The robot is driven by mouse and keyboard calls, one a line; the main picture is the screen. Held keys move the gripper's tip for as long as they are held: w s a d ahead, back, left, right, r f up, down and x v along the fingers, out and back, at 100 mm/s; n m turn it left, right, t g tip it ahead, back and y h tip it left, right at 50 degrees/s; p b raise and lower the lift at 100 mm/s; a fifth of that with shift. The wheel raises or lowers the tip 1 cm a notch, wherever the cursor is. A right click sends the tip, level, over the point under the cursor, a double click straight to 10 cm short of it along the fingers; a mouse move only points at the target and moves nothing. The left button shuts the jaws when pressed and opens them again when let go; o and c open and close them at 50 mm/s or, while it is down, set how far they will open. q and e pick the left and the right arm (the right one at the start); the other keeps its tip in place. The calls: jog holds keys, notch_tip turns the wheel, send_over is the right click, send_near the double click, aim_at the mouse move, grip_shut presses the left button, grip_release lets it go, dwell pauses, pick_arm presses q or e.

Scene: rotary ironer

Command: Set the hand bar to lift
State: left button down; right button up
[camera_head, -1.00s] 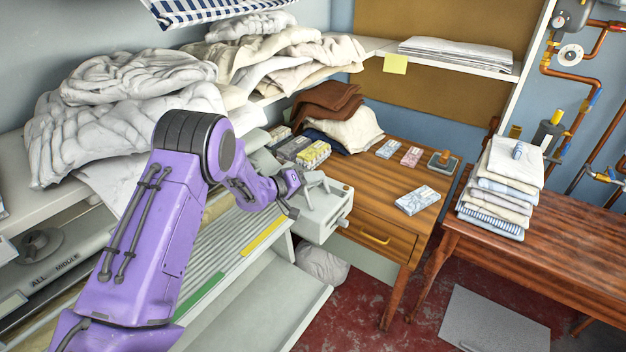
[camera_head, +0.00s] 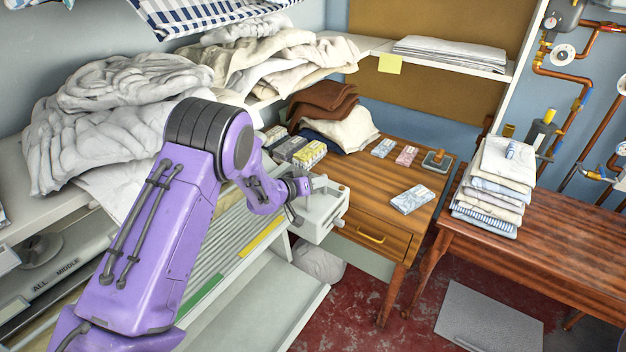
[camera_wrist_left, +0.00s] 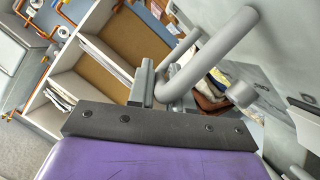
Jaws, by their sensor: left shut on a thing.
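The ironer's grey hand bar (camera_wrist_left: 212,52) is a bent round tube in the left wrist view, seen close up. My left gripper (camera_wrist_left: 160,88) is shut on its near end. In the head view my left gripper (camera_head: 297,203) is at the left side of the ironer's pale end housing (camera_head: 325,212). The bar is mostly hidden there behind my wrist and fingers, so its setting is hard to read. My right gripper is in neither view.
The ironer's slatted bed (camera_head: 225,262) runs below my left arm. Piled linen (camera_head: 120,110) lies on the shelf behind it. A wooden desk (camera_head: 375,205) with small packets stands right of the housing. A bench (camera_head: 540,240) with folded cloth is farther right.

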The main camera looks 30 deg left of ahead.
pick_arm(q)
jog(key=shift+s+d+f+m+y, duration=0.1)
jog(key=shift+d+f+m+y, duration=0.1)
jog(key=shift+d+m+y, duration=0.6)
jog(key=c, duration=1.1)
grip_release()
jog(key=b+v, duration=0.2)
jog(key=v, duration=0.8)
jog(key=shift+s+a+r, duration=0.15)
jog(key=shift+s, duration=0.05)
